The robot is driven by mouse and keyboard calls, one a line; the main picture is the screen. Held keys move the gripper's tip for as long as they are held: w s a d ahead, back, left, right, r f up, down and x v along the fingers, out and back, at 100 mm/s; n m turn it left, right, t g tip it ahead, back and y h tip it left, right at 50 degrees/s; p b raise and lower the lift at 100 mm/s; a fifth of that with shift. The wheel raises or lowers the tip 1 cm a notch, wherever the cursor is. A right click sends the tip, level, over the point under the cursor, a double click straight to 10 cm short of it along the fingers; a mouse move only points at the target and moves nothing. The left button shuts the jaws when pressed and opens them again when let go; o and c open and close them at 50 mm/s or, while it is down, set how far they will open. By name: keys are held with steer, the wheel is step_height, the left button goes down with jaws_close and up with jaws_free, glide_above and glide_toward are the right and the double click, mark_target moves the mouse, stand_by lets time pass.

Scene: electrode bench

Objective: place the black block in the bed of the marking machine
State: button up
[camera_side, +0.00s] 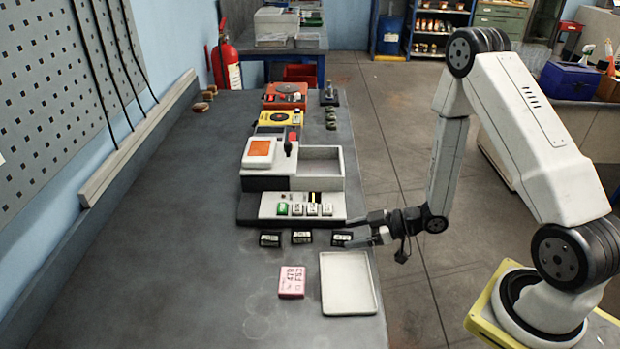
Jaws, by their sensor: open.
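Three small black blocks with pale labels stand in a row on the dark bench: a left one (270,240), a middle one (301,237) and a right one (341,239). The white and grey marking machine (268,183) stands just behind them. Its recessed open bed (320,168) is at its right, and I see nothing in it. My gripper (364,230) is open at the bench's right edge, with its fingers pointing left, close to the right block. I cannot tell whether a finger touches that block or whether it is between the fingers.
A white tray (348,284) and a pink labelled card or box (292,281) lie in front of the blocks. The machine's front panel has several buttons (305,209). A yellow device (281,118) and an orange one (286,95) stand behind it. The bench's left side (180,220) is clear.

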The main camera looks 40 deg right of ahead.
steer(key=shift+v, duration=2.6)
steer(key=shift+w+d+g+h, duration=0.15)
steer(key=shift+w+d+h, duration=0.05)
steer(key=shift+w+h, duration=0.3)
steer(key=shift+w+d+g+h, duration=0.15)
steer(key=shift+w+d+h, duration=0.15)
steer(key=shift+h, duration=0.2)
steer(key=h, duration=0.1)
steer(key=w+d+r+m+g+h, duration=0.1)
steer(key=h, duration=0.1)
steer(key=shift+w+d+r, duration=0.1)
steer(key=shift+w+r, duration=0.15)
steer(key=shift+w, duration=0.05)
step_height(320, 180, up, 3)
steer(key=m+g+h, duration=0.1)
steer(key=m+h, duration=0.1)
steer(key=h, duration=0.1)
steer(key=shift+s+f+g, duration=0.15)
steer(key=shift+s+g, duration=0.05)
steer(key=shift+g, duration=0.2)
steer(key=s+a+r+m+g, duration=0.4)
steer(key=s+a+r, duration=0.2)
steer(key=s, duration=0.1)
steer(key=shift+s+a+m, duration=0.2)
steer(key=shift+a+m, duration=0.2)
steer(key=shift+c, duration=1.2)
